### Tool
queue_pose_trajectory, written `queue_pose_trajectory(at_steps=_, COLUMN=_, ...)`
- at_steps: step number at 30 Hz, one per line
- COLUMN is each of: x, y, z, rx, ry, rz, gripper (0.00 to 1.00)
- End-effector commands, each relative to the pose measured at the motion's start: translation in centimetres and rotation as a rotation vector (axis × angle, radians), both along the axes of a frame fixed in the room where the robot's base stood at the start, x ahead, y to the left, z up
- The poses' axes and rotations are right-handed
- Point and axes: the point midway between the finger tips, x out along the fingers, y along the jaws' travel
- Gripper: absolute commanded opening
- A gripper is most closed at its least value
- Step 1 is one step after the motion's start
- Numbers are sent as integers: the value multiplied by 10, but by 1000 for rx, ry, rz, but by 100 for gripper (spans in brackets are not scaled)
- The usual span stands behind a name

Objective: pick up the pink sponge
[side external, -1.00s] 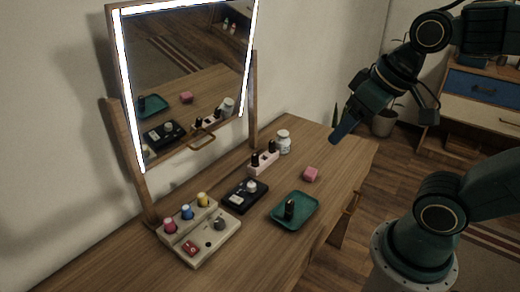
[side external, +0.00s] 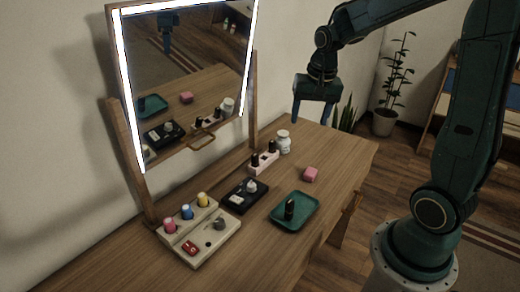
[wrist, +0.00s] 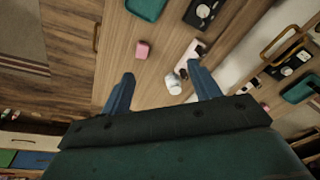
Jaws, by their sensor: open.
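The pink sponge (side external: 311,174) is a small block lying on the wooden table, to the right of the other items. It also shows in the wrist view (wrist: 143,50), beyond my fingertips and between their lines. My gripper (side external: 311,120) is open and empty, pointing down, high above the back part of the table. In the wrist view its two blue fingers (wrist: 163,78) are spread wide with nothing between them.
A teal tray (side external: 275,215) holding a dark bottle lies in front of the sponge. A white jar (side external: 283,142), a pink holder with dark bottles (side external: 263,162), a black tray (side external: 236,203) and a knob panel (side external: 222,243) stand left. A lit mirror (side external: 190,70) rises behind.

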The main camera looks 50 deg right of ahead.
Motion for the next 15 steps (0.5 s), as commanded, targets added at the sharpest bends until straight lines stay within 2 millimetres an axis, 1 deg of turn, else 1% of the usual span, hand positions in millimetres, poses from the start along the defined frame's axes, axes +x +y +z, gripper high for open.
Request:
queue_pose_trajectory(at_steps=1, x=5, y=-10, z=-11, rx=11, ry=17, rz=-43, gripper=62)
queue_pose_trajectory(at_steps=7, x=19, y=-46, z=-49, rx=47, ry=64, rz=-211, gripper=62)
queue_pose_trajectory(at_steps=12, x=25, y=-77, z=-85, rx=76, ry=103, rz=-350, gripper=62)
queue_pose_trajectory(at_steps=15, x=25, y=-92, z=-105, rx=91, ry=123, rz=-422, gripper=62)
